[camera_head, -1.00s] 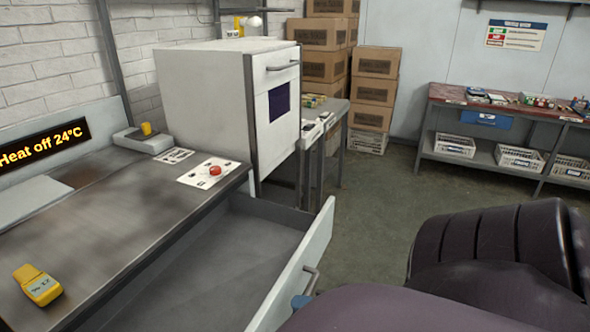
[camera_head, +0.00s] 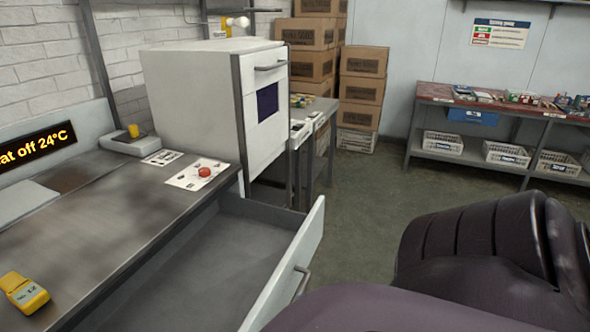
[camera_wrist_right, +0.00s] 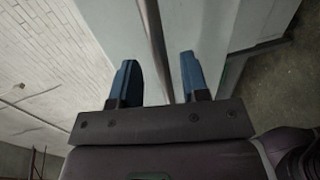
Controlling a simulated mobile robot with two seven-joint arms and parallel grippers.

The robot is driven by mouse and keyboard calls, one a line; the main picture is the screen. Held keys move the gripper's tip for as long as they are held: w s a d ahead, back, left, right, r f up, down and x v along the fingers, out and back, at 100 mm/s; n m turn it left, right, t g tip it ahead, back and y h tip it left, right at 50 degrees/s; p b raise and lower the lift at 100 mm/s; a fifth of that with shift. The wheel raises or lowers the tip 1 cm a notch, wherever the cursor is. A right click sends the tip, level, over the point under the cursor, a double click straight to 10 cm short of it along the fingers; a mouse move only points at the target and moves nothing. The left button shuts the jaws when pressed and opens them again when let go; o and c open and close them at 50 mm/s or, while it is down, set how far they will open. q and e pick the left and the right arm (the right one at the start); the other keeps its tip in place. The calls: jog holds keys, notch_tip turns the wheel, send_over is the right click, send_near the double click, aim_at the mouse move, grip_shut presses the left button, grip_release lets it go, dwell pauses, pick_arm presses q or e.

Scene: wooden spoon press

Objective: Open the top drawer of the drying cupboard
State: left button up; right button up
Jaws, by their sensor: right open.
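The white cupboard (camera_head: 205,95) stands at the far end of the bench, with a bar handle (camera_head: 270,66) and a dark window on its closed front. A wide drawer (camera_head: 285,270) under the bench top is pulled out and looks empty. Its bar handle (camera_head: 302,282) is on the outer face. My right gripper (camera_wrist_right: 157,57) is open in the right wrist view, its two blue fingers apart. A grey metal bar or edge runs up between them; I cannot tell which part it is. In the head view this gripper is hidden behind my dark arm. My left gripper is out of view.
Boxes (camera_head: 362,90) are stacked behind. A shelf table (camera_head: 480,105) stands at the back right. The floor between is clear.

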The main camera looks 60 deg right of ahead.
jog(key=v, duration=0.7)
jog(key=shift+s, duration=0.25)
jog(key=shift+d, duration=0.1)
